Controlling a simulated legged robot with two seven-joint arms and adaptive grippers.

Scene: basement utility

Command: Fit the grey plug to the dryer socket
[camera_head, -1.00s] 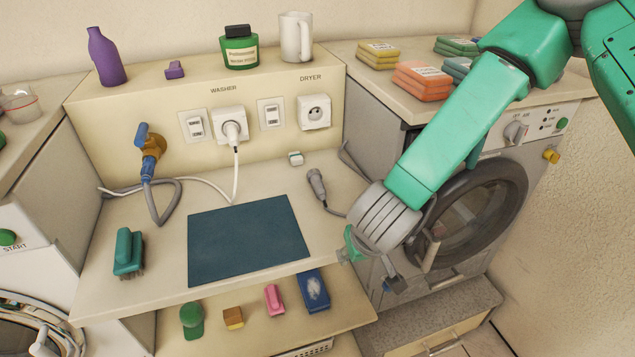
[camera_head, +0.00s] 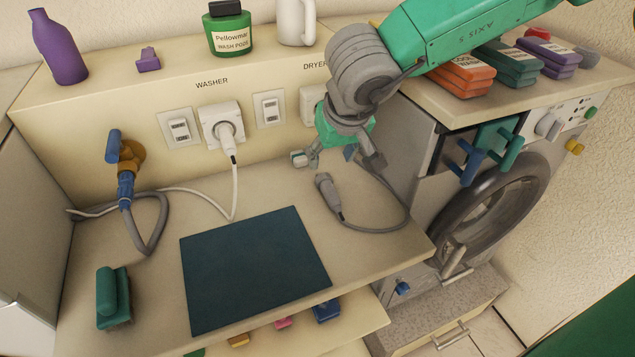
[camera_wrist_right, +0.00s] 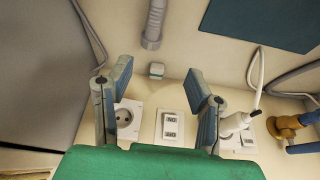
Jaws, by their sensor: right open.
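The grey plug (camera_head: 328,190) lies on the counter with its grey cable curving right. It also shows at the top of the right wrist view (camera_wrist_right: 153,25). The white dryer socket (camera_wrist_right: 127,118) has a round face on the wall panel; in the head view my right gripper mostly hides it (camera_head: 308,104). My right gripper (camera_head: 345,158) is open and empty, fingers pointing down over the counter behind the plug. In the wrist view its fingers (camera_wrist_right: 157,72) are spread, with the plug beyond the tips. My left gripper is not in view.
A small pale block (camera_head: 300,158) lies near the right gripper. A white plug (camera_head: 227,135) fills the washer socket. A dark blue mat (camera_head: 250,268) and a teal brush (camera_head: 113,298) lie in front. The dryer (camera_head: 480,215) stands right of the counter.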

